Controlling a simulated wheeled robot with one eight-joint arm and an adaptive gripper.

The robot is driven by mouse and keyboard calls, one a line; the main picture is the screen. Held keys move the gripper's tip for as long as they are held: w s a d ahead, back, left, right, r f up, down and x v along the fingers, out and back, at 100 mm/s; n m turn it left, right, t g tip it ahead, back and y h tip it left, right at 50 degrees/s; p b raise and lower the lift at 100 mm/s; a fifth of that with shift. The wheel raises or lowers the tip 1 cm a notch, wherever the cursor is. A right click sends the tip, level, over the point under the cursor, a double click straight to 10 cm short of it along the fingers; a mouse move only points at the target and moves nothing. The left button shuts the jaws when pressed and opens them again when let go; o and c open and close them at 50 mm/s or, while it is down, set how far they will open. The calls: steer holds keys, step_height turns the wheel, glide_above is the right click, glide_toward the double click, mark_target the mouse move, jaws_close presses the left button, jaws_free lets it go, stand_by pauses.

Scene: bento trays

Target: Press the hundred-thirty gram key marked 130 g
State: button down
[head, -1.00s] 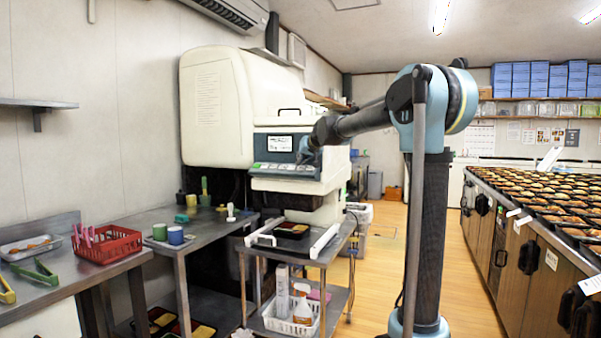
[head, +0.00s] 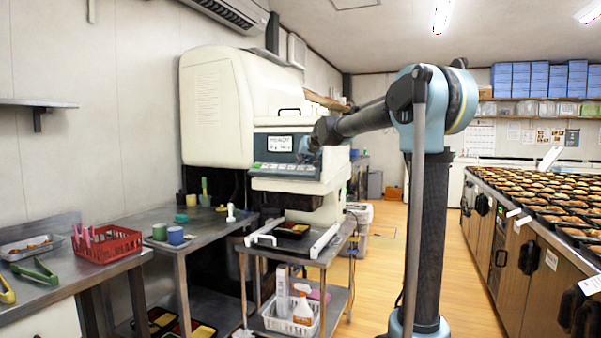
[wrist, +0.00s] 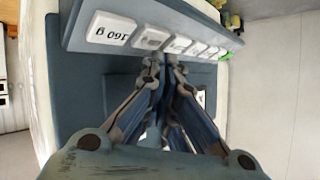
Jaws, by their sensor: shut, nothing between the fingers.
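The machine's sloping key panel (head: 284,170) carries a row of pale keys, too small to read in the head view. In the wrist view the panel (wrist: 85,22) is upside down. Its nearest large key (wrist: 110,28) reads 160 g. The key beside it (wrist: 151,38) and several smaller ones further along have labels I cannot read, so I cannot tell which is marked 130 g. My gripper (wrist: 165,60) is shut and empty, its tips close to the panel near the second key; I cannot tell whether they touch. In the head view my gripper (head: 305,156) is at the panel's right end.
The cream machine (head: 216,105) stands against the left wall. A steel stand (head: 325,250) with a black tray is below the panel. A side table with cups (head: 175,235) and a red basket (head: 108,244) are to the left. Counters of bento trays (head: 540,195) line the right.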

steer(key=shift+w+d+f, duration=0.1)
steer(key=shift+w+f, duration=0.2)
steer(key=shift+f, duration=0.4)
stand_by(1.0)
steer(key=shift+s+r, duration=0.1)
steer(key=shift+r, duration=0.05)
stand_by(0.3)
steer(key=shift+s+r, duration=0.3)
steer(key=shift+r, duration=0.3)
steer(key=r, duration=0.1)
steer(key=s+r, duration=0.1)
steer(key=r, duration=0.1)
steer(key=s+a+r, duration=0.1)
steer(key=shift+s+r, duration=0.15)
stand_by(0.4)
stand_by(0.5)
